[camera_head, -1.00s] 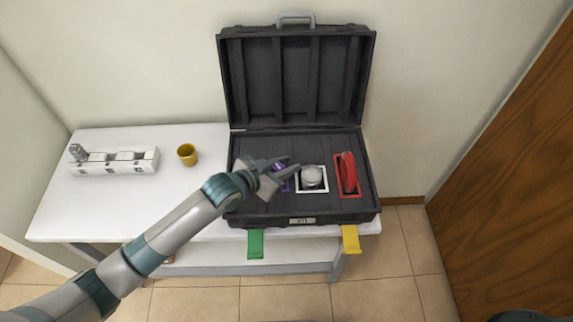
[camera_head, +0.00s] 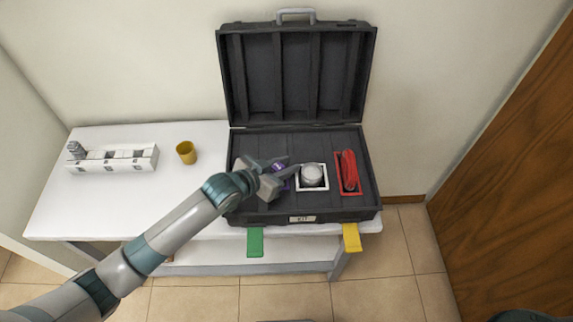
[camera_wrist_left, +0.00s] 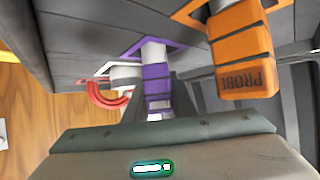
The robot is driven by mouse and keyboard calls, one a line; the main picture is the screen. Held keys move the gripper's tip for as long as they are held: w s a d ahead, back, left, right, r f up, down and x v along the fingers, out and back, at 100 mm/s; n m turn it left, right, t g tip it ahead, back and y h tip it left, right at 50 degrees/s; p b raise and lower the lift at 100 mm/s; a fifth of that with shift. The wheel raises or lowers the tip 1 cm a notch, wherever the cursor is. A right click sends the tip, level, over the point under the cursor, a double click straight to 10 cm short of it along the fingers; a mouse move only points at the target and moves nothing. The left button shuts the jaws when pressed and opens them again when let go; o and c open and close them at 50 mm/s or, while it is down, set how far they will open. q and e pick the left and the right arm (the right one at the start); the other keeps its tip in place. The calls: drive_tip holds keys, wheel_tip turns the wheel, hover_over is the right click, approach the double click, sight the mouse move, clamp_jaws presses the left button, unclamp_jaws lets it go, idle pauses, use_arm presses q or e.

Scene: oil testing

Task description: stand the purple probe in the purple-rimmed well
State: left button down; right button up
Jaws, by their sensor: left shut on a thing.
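In the head view my left gripper (camera_head: 292,166) is over the left part of the open case's tray. It is shut on the purple probe (camera_head: 278,169), which is mostly hidden by the fingers. In the left wrist view the purple probe (camera_wrist_left: 157,84) shows a purple banded grip and a pale shaft. The shaft meets the purple-rimmed well (camera_wrist_left: 127,49) in the dark panel. I cannot tell how deep the shaft sits in the well. In the head view the gripper mostly covers that well. My right gripper is not in view.
An orange probe (camera_wrist_left: 243,60) stands close beside the gripper in the wrist view. A white-rimmed well (camera_head: 312,190) holds a grey round thing; a red-rimmed well (camera_head: 349,191) holds a red cable. The raised lid (camera_head: 297,80) stands behind. A yellow cup (camera_head: 187,153) and white rack (camera_head: 117,160) are left.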

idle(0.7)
use_arm(q)
drive_tip(key=shift+p, duration=0.5)
idle(0.5)
drive_tip(key=shift+f, duration=0.25)
drive_tip(key=shift+r+p, duration=0.75)
drive_tip(key=shift+r, duration=0.05)
idle(1.2)
drive_tip(key=shift+f, duration=0.85)
idle(0.7)
drive_tip(key=shift+r+p, duration=0.65)
drive_tip(key=shift+r, duration=0.2)
